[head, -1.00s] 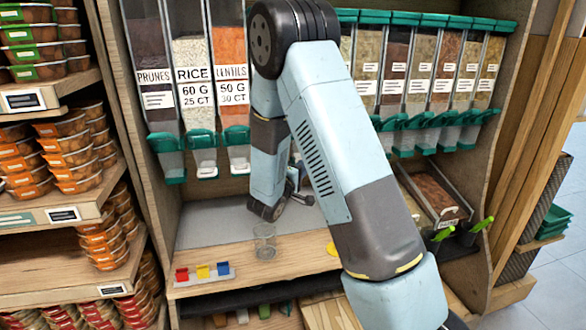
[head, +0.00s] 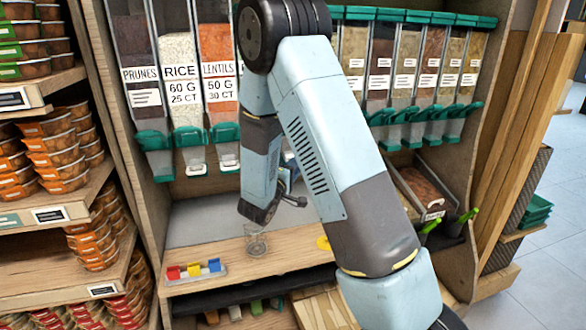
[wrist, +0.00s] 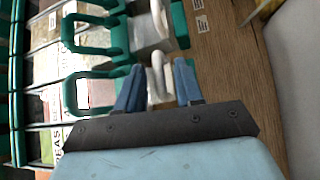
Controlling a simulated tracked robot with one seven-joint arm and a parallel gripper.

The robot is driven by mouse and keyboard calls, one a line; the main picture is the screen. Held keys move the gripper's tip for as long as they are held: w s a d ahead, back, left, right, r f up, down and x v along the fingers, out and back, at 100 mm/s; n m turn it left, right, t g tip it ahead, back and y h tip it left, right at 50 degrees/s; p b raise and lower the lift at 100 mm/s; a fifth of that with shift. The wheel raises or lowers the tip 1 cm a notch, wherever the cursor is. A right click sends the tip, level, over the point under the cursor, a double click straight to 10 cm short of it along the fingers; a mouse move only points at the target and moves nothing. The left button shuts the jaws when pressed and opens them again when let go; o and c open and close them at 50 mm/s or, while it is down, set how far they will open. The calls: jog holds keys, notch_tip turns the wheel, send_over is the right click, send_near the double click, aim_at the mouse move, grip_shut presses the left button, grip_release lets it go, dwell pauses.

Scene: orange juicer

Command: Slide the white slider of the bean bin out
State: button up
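In the wrist view, the two blue fingers of my gripper (wrist: 158,88) stand apart, one on each side of a white slider (wrist: 156,76) shaped like a hook. I cannot tell whether either finger touches it. A green bin handle (wrist: 88,92) lies just left of the fingers, on a bin whose label is only partly readable. A second white slider (wrist: 158,18) shows above, by another green handle (wrist: 90,32). In the head view my arm covers the middle bins and hides the fingers, and I cannot make out the bean bin there.
Prunes, rice and lentils bins (head: 216,70) hang left of my arm, and several more hang right. A clear glass (head: 257,246) and a rack of coloured blocks (head: 195,270) stand on the wooden counter (head: 290,248) below. A tray (head: 425,188) sits at right.

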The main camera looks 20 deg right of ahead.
jog(key=v, duration=1.3)
jog(key=shift+s, duration=0.1)
jog(key=s+d+r+m+g+y, duration=0.1)
jog(key=s+d+r+m+g, duration=0.35)
jog(key=s+d+g, duration=0.25)
jog(key=s+d+r+m+g+y, duration=0.1)
jog(key=s+d+r+m+g, duration=0.2)
jog(key=s+d+r+g, duration=0.35)
jog(key=s+a+r+t+y, duration=0.2)
jog(key=s+r+y, duration=0.2)
jog(key=s+y, duration=0.1)
jog(key=s+a+r+t+y, duration=0.3)
jog(key=s+r+y, duration=0.1)
jog(key=s+y, duration=0.2)
jog(key=shift+s+y, duration=0.3)
jog(key=shift+s, duration=0.55)
